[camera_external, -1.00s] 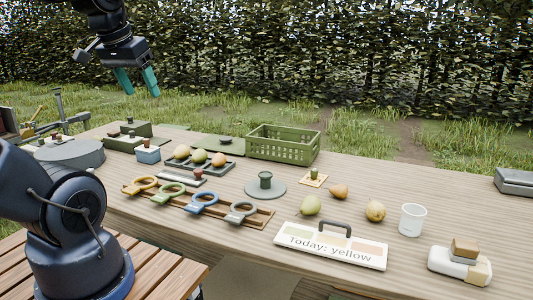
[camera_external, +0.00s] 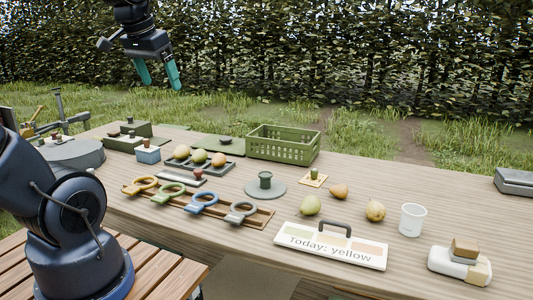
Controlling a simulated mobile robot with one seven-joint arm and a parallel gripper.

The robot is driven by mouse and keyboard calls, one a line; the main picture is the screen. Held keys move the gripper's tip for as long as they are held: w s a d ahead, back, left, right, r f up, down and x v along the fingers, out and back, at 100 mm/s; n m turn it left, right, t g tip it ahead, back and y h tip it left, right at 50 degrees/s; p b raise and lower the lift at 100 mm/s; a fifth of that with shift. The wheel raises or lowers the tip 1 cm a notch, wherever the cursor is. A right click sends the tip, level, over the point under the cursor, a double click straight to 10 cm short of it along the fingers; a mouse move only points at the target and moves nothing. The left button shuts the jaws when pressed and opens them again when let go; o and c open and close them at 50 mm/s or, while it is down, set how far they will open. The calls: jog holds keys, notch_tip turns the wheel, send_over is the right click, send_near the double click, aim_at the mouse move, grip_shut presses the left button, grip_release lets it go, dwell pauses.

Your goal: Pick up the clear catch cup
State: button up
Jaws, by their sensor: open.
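The clear catch cup (camera_external: 412,220) stands upright on the right part of the wooden table, right of a pear. It looks whitish and translucent, with faint marks on its side. My gripper (camera_external: 161,84) is high above the far left of the table, with its two teal fingers pointing down, spread apart and empty. It is far to the left of the cup and well above it.
Pears (camera_external: 375,211) lie left of the cup. A sign reading "Today: yellow" (camera_external: 330,246) stands in front of them. A white and tan block-like object (camera_external: 459,264) is near the right front. A green crate (camera_external: 283,144) stands at the back. Coloured rings (camera_external: 205,203) sit in a wooden rack.

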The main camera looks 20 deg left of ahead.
jog(key=w+d+m+g, duration=0.1)
jog(key=w+d+m, duration=0.5)
jog(key=w+d, duration=0.65)
jog(key=w+d+f+m+g+h, duration=0.1)
jog(key=w+d+f+m, duration=0.5)
jog(key=w+d, duration=0.7)
jog(key=m+g+h, duration=0.3)
jog(key=m+g, duration=0.1)
jog(key=m, duration=0.4)
send_near(414, 220)
jog(key=w+f, duration=0.1)
jog(key=w, duration=0.1)
jog(key=shift+w+d+f, duration=0.2)
jog(key=shift+w+f, duration=0.15)
jog(key=shift+w, duration=0.05)
jog(key=shift+x, duration=5.2)
jog(key=shift+w, duration=0.15)
jog(key=c, duration=1.1)
jog(key=shift+o, duration=0.2)
